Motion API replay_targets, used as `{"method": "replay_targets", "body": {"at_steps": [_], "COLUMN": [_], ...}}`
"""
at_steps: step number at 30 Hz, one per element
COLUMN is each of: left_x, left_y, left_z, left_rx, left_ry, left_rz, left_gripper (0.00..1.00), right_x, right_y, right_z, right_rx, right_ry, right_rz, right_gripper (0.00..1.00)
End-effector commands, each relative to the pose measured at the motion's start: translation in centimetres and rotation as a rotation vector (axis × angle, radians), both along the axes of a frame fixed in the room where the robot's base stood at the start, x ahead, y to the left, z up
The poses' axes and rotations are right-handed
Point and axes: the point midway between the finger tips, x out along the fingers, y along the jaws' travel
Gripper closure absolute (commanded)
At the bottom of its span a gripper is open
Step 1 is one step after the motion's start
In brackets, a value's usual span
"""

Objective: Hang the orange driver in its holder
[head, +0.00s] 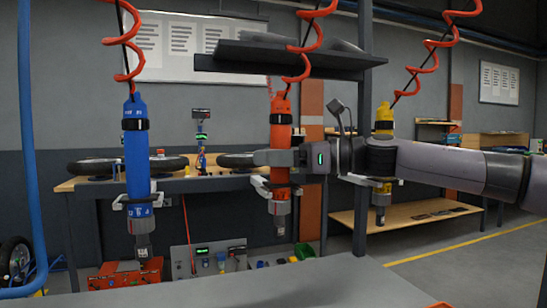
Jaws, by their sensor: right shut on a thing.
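The orange driver (280,135) hangs upright, nose down, below a red coiled cord in the middle of the head view. My right gripper (279,158) reaches in from the right and is shut on the driver's body. A grey holder bracket (261,187) shows at the driver's lower body, just under my fingers. I cannot tell whether the driver rests in it or is only in front of or beside it. My left gripper is not in view.
A blue driver (137,155) sits upright in a similar bracket (121,202) at left. A yellow driver (383,118) hangs at right, partly hidden by my right arm. A dark shelf (290,57) is above. A grey surface (300,283) lies below.

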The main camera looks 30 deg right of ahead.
Motion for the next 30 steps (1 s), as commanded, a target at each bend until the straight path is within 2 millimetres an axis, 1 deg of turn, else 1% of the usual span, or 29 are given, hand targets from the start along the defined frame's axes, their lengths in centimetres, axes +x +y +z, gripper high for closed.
{"method": "replay_targets", "body": {"at_steps": [1,25,26,27,28,30], "left_x": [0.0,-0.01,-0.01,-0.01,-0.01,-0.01], "left_y": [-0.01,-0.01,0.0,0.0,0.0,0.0], "left_z": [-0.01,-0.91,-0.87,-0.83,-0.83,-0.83], "left_rx": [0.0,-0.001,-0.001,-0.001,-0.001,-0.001], "left_ry": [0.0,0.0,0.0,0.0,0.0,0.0], "left_rz": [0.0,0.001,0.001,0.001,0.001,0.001], "left_gripper": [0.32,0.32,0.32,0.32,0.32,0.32], "right_x": [-0.02,-0.04,-0.04,-0.04,-0.03,-0.03], "right_y": [0.01,0.01,0.01,0.01,0.01,0.01], "right_z": [0.21,-0.44,-0.39,-0.37,-0.38,-0.44], "right_rx": [0.001,0.0,0.001,0.0,0.001,0.001], "right_ry": [-0.004,-0.005,-0.006,-0.005,-0.004,-0.004], "right_rz": [-0.001,0.0,0.0,0.0,0.0,0.0], "right_gripper": [1.0,1.0,0.5,0.37,0.28,0.27]}}
